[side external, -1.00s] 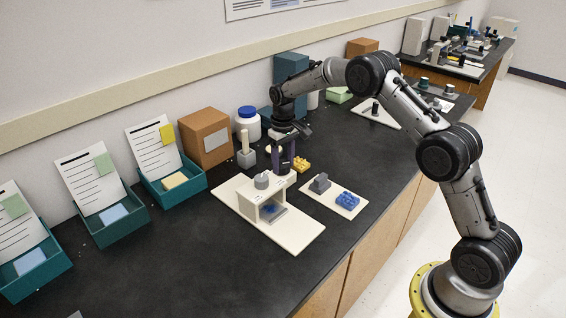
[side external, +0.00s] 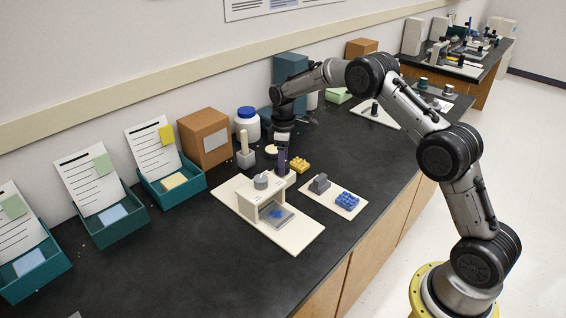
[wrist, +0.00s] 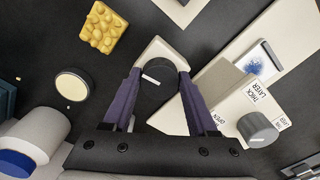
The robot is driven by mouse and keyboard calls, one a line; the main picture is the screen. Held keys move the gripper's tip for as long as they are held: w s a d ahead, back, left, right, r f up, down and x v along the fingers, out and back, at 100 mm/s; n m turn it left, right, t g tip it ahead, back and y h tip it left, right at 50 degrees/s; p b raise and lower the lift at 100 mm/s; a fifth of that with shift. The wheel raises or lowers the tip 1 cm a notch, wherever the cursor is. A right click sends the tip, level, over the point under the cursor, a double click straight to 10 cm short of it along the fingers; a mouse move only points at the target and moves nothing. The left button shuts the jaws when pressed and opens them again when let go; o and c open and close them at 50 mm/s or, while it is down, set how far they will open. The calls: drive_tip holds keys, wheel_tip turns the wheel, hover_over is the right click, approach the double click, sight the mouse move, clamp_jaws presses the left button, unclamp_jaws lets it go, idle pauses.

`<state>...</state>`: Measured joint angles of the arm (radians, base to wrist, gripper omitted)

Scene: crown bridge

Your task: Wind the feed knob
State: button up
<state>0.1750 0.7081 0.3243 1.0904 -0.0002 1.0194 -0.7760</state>
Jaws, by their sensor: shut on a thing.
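The cream machine (side external: 262,207) stands on a cream base on the bench. A dark round knob (wrist: 158,72) with a white line on top sits on a cream mount at its side. My gripper (wrist: 160,77) points down with its purple fingers on either side of this knob, shut on it. In the side view the gripper (side external: 282,168) hides most of the knob. A second, grey knob (wrist: 257,130) stands on the machine's top beside printed labels such as "THICK LAYER". A grey plate (side external: 278,214) with a blue patch (wrist: 262,66) lies under and in front of the arch.
A yellow studded block (wrist: 103,28) and a cream disc (wrist: 72,84) lie near my gripper. A cream board (side external: 320,203) holds a grey piece and a blue studded block (side external: 347,200). A white jar (side external: 247,125) and a box (side external: 205,137) stand behind.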

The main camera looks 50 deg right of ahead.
drive_tip(key=shift+r, duration=0.1)
idle(0.4)
drive_tip(key=o, duration=1.4)
wheel_tip(320, 180, up, 14)
drive_tip(key=shift+f, duration=0.15)
